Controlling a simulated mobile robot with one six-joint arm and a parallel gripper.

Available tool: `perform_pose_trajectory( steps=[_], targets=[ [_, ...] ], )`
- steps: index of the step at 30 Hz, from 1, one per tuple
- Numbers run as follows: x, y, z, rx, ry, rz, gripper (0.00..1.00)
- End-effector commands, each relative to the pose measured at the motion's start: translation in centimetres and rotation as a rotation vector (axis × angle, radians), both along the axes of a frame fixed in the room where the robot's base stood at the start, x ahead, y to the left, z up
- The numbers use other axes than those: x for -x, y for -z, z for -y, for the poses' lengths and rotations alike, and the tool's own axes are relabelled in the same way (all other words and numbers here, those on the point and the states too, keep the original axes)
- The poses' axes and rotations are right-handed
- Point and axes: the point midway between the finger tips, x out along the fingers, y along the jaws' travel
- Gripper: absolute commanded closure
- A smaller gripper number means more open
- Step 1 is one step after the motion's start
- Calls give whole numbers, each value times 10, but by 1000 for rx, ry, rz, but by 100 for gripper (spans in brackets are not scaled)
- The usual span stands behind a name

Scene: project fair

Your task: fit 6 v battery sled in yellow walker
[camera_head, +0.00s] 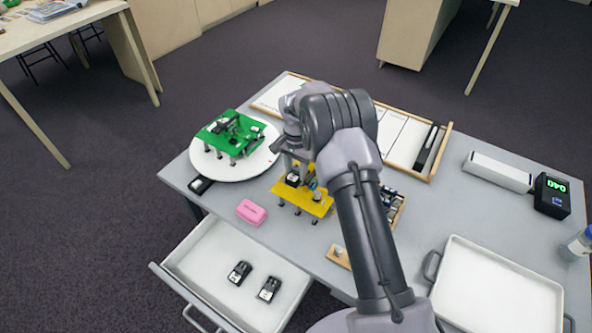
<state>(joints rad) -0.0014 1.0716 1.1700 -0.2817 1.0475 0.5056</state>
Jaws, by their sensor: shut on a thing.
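The yellow walker (318,207), a yellow plate on short dark legs, stands on the grey table below my gripper. My gripper (292,166) points down over its left part, partly hidden by my own wrist. It appears shut on a small black block with a white label (293,180), likely a battery sled, at the walker's top. I cannot tell whether the block is seated or held just above the plate. Two similar black blocks, one (239,271) and another (268,288), lie in the open drawer (212,262).
A green walker (222,141) stands on a white round plate (238,169) at the left. A pink block (251,212) lies near the front edge. A white tray (495,290), a display box (552,196) and a bottle (578,245) are at the right. My arm hides the table's middle.

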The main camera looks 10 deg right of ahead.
Motion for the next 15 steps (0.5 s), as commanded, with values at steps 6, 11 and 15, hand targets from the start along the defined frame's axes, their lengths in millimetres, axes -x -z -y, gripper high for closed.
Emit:
perform_pose_trajectory(
  steps=[6, 11, 15],
  targets=[
    [4, 2, 0, 0, 1, -11, 98],
    [4, 1, 0, 0, 1, -11, 98],
    [3, 1, 0, -1, 1, -11, 98]
  ],
)
